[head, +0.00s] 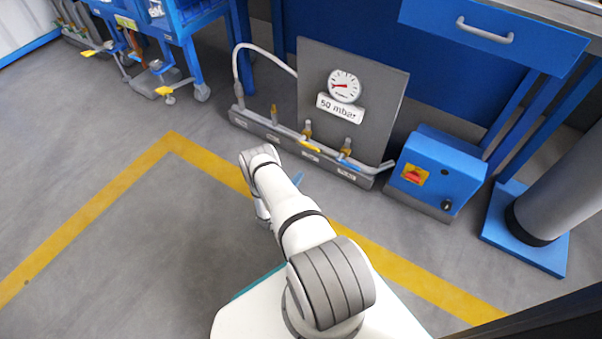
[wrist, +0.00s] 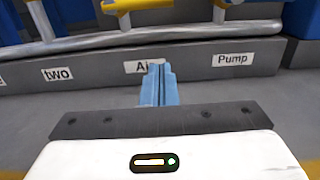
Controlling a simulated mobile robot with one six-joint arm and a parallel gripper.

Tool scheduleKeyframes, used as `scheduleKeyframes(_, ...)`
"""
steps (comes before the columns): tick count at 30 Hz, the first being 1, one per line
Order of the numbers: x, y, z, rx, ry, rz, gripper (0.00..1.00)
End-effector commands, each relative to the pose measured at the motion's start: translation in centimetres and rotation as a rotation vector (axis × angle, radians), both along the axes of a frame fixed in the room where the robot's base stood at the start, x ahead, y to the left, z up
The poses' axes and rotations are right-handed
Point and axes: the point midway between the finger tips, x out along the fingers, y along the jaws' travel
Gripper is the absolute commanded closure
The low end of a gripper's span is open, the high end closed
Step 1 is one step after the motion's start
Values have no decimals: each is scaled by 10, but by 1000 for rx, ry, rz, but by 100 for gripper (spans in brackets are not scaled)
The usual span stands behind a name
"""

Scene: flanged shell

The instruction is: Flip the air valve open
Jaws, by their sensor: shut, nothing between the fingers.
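The air valve (head: 307,130) stands on the pipe above the third base label in the head view, with a yellow lever lying roughly along the pipe. In the wrist view its yellow lever (wrist: 125,6) is cut off by the top edge, above the "Air" label (wrist: 138,67). My gripper (wrist: 157,70) has its light-blue fingers together and empty. They overlap the right part of the "Air" label, below the pipe in the picture. In the head view my arm mostly hides the gripper; a blue finger shows (head: 297,179).
A blue-handled valve (head: 345,150) stands to the right, above the "Pump" label (wrist: 233,59). A gauge panel (head: 380,108) rises behind the pipe. A blue box (head: 437,170) with a red switch sits at the right. The floor left of my arm is clear.

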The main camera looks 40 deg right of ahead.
Motion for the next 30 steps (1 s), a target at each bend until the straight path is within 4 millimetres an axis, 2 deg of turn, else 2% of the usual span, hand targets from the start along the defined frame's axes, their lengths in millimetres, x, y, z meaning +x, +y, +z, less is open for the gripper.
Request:
scheduleKeyframes(11, 31, -78, 0, -1, -4, -4, 100)
scheduleKeyframes(13, 32, -76, 16, -1, -1, -1, 100)
scheduleKeyframes(19, 33, -79, 36, -1, -1, -1, 100)
scheduleKeyframes(30, 33, -80, 43, 0, -1, 0, 100)
